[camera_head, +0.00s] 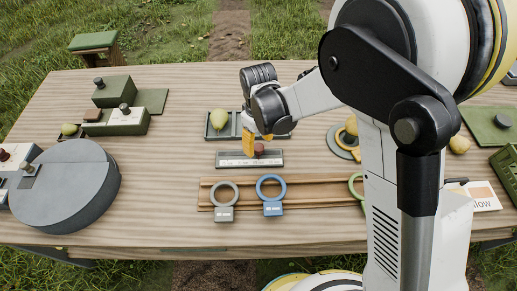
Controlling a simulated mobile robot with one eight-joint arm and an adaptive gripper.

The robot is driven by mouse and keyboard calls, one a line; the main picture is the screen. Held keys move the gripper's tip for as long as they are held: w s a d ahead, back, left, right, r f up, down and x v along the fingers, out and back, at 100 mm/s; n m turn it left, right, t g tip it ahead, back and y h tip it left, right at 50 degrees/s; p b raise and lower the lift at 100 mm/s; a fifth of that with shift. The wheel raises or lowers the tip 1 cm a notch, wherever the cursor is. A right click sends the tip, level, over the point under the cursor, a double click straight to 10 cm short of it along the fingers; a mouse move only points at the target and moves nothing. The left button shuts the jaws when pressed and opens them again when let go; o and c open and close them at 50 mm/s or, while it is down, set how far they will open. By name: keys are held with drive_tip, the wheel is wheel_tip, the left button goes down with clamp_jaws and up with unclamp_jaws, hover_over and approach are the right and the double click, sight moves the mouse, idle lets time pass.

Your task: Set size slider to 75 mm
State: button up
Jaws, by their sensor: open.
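The size slider (232,160) is a flat dark-edged bar with a pale marked scale, lying on the wooden table near its middle. Its marks are too small to read. A small reddish-brown knob (259,149) stands toward the right part of the bar. My gripper (257,145) points down with its yellow fingers open, right at the knob. The fingers partly hide the knob and scale, and I cannot tell whether they touch the knob.
Behind the slider, a dark tray (216,132) holds a pear (219,118). In front, a wooden rail (243,203) carries a grey ring (223,193), a blue ring (271,188) and a green ring (356,186). A round grey turntable (65,185) stands left.

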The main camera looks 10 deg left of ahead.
sight(226, 154)
drive_tip(key=shift+f, duration=1.1)
drive_tip(key=shift+c, duration=0.2)
clamp_jaws()
drive_tip(key=a, duration=0.3)
drive_tip(key=s+a, duration=0.1)
drive_tip(key=a, duration=0.2)
drive_tip(key=s+a, duration=0.1)
drive_tip(key=a, duration=0.3)
drive_tip(key=shift+s+b, duration=0.15)
drive_tip(key=shift+b, duration=0.25)
drive_tip(key=shift+o, duration=0.2)
unclamp_jaws()
drive_tip(key=shift+a, duration=0.2)
drive_tip(key=shift+d+r, duration=0.1)
wheel_tip(226, 154, up, 12)
